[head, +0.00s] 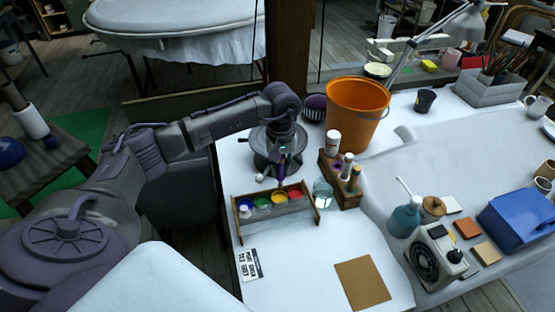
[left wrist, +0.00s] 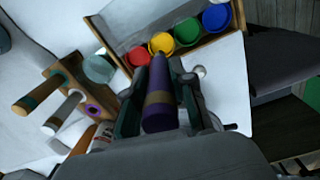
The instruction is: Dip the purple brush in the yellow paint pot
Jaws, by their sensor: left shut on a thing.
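My left gripper (head: 282,160) is shut on the purple brush (left wrist: 158,95), whose thick purple handle with a tan band points toward the camera in the left wrist view. The yellow paint pot (head: 279,197) stands in a wooden tray between the green and red pots; it also shows in the left wrist view (left wrist: 162,43). The gripper is just behind the tray in the head view. The brush's far end points toward the yellow pot; its bristles are hidden, so I cannot tell whether they touch paint. My right gripper is not in view.
The wooden paint tray (head: 273,215) also holds red, green and blue pots. A glass jar (head: 322,188) and a wooden brush holder (head: 345,196) stand to its right. An orange bucket (head: 357,110) stands behind. The white table front is mostly clear around a brown board (head: 362,283).

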